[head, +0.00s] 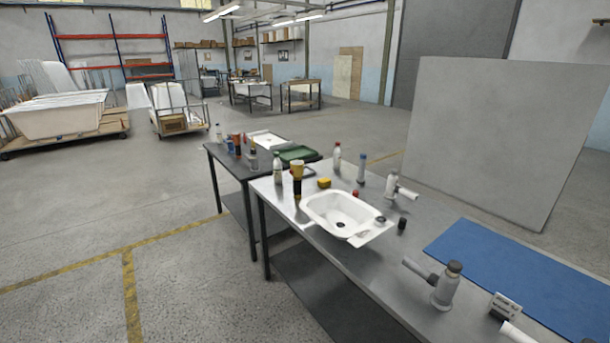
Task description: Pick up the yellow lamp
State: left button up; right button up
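A yellow and black upright object (297,170), which looks like the yellow lamp, stands on the steel table (378,260). Its wide yellow top is above a dark lower part. It stands just behind the left end of a white basin (340,214), with a white bottle (277,168) to its left. A small yellow block (324,183) lies to its right. Neither of my grippers shows in the head view.
Grey pipe fittings (446,287) and a blue mat (515,275) lie on the table's right part. A dark table (228,157) with bottles and a green tray (298,154) adjoins at the back left. A large grey panel (490,135) stands behind.

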aim_at(296, 166)
jog(key=i+j+z, duration=0.2)
jog(key=i+j, duration=0.15)
jog(key=i+j+z, duration=0.25)
jog(key=j, duration=0.2)
jog(key=i+j+z, duration=0.2)
jog(key=j, duration=0.3)
jog(key=i+j+z, duration=0.25)
jog(key=j, duration=0.3)
jog(key=i+j+z, duration=0.2)
jog(key=j, duration=0.35)
jog(key=i+j+z, duration=0.25)
jog(key=j, duration=0.35)
jog(key=j+z, duration=0.2)
jog(key=j, duration=0.4)
jog(key=j+z, duration=0.25)
jog(key=j, duration=0.4)
jog(key=i, duration=0.05)
